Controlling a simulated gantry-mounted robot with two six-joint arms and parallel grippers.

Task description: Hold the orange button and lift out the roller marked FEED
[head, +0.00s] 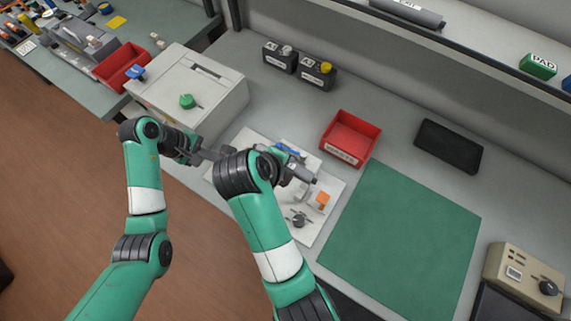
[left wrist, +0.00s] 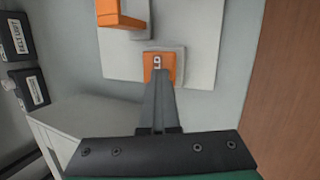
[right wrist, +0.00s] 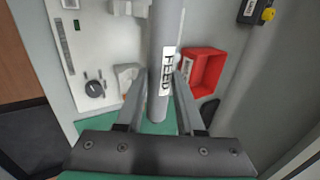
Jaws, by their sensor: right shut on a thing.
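The grey roller marked FEED (right wrist: 167,70) lies between the fingers of my right gripper (right wrist: 159,88), which is shut on it. In the head view the roller's grey end (head: 302,174) shows beyond my right wrist, over the white panel (head: 331,187). I cannot tell whether the roller is clear of its seat. The orange button (left wrist: 159,62) sits in a grey frame on the panel. My left gripper (left wrist: 160,82) has its fingers together at the button's near edge, partly covering it; contact is unclear. In the head view my right arm hides the button.
An orange lever (head: 323,198) and black knob (head: 299,220) stand on the panel. A red bin (head: 350,139) stands behind it, and a green mat (head: 400,240) lies clear to the right.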

